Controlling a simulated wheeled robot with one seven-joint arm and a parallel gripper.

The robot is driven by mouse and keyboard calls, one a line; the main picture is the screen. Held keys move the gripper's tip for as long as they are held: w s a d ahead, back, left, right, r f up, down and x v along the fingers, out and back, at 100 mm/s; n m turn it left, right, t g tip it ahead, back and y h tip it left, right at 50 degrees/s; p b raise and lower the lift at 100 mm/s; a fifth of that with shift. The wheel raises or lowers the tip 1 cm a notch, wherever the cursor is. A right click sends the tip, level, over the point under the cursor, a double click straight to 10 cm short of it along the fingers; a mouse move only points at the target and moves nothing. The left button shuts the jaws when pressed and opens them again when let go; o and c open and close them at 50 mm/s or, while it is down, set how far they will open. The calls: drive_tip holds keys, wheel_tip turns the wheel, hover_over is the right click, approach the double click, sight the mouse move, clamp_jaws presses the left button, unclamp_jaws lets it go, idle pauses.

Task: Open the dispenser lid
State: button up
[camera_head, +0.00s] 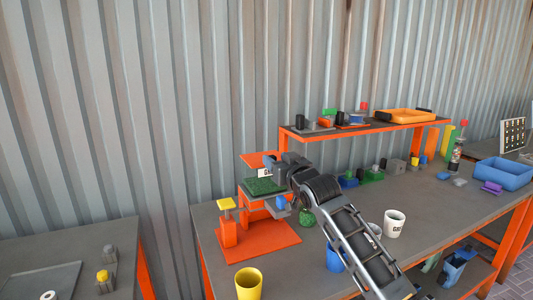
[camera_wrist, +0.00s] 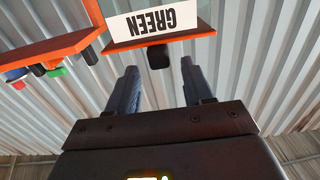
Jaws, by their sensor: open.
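The dispenser has an orange base (camera_head: 262,238), a tray of green granules (camera_head: 262,187) and a flat orange plate (camera_head: 252,158) above it, apparently its lid. A white label is partly visible in the head view (camera_head: 264,173) and reads GREEN, upside down, in the wrist view (camera_wrist: 152,23). In the wrist view a dark knob (camera_wrist: 158,57) sits below the orange edge (camera_wrist: 204,27). My gripper (camera_wrist: 160,88) is open and empty, its fingers pointing toward the knob with a gap between. In the head view my gripper (camera_head: 276,165) partly hides the dispenser, so contact is unclear.
A yellow-topped orange post (camera_head: 227,225) stands left of the dispenser. A yellow cup (camera_head: 248,284) is in front, and a white mug (camera_head: 394,223) and blue cup (camera_head: 335,258) are near my arm. An orange shelf (camera_head: 350,132) with several blocks is behind right.

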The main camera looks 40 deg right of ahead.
drive_tip(key=shift+p+x, duration=0.45)
drive_tip(key=shift+x, duration=2.35)
drive_tip(key=shift+c, duration=0.4)
clamp_jaws()
